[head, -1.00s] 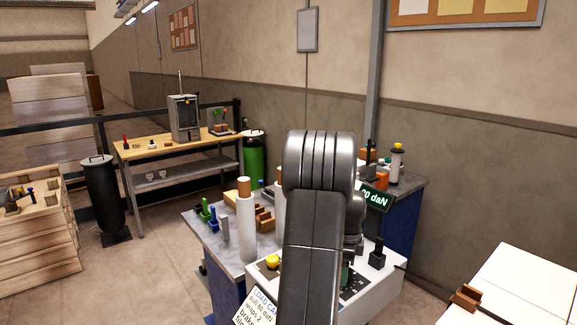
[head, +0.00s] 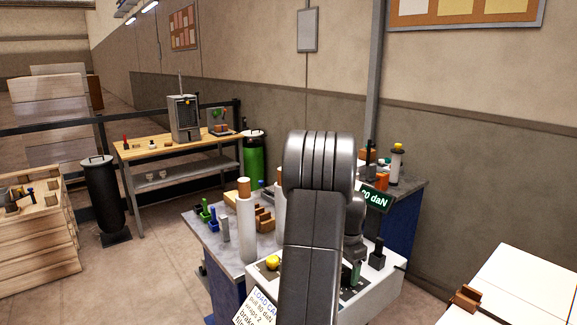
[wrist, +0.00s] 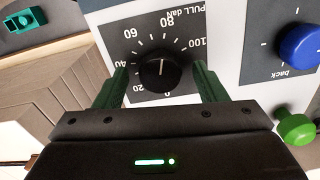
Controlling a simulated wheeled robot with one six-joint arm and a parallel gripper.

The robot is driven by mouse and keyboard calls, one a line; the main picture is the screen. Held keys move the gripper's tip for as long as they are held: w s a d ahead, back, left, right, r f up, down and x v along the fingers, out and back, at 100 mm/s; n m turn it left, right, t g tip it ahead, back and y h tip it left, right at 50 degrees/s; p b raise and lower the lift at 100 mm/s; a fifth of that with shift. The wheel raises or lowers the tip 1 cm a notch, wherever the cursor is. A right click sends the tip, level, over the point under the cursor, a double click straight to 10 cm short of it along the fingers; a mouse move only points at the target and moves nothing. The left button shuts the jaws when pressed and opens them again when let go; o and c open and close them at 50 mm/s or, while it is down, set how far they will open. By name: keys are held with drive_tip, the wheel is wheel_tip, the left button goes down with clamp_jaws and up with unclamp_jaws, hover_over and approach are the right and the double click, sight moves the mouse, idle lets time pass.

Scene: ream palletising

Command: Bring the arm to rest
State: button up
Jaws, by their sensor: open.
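My arm (head: 318,210) rises in front of the machine in the head view, bent at the top, and hides part of it. In the wrist view my gripper (wrist: 160,72) is open, with its two green fingers on either side of a black dial knob (wrist: 161,73). Gaps show between the fingers and the knob, and nothing is held. The dial face is marked "PULL daN" with a numbered scale. Whether the fingertips touch the panel cannot be told.
A blue knob (wrist: 300,46) and a green button (wrist: 295,128) are close to my gripper. A grey bench (head: 217,236) with rolls and small tools stands left of my arm. A green display (head: 374,197) reads daN. A white-topped stack (head: 525,285) is at right.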

drive_tip(key=n, duration=0.5)
drive_tip(key=shift+n, duration=0.3)
drive_tip(key=n, duration=0.4)
drive_tip(key=shift+n+p, duration=0.3)
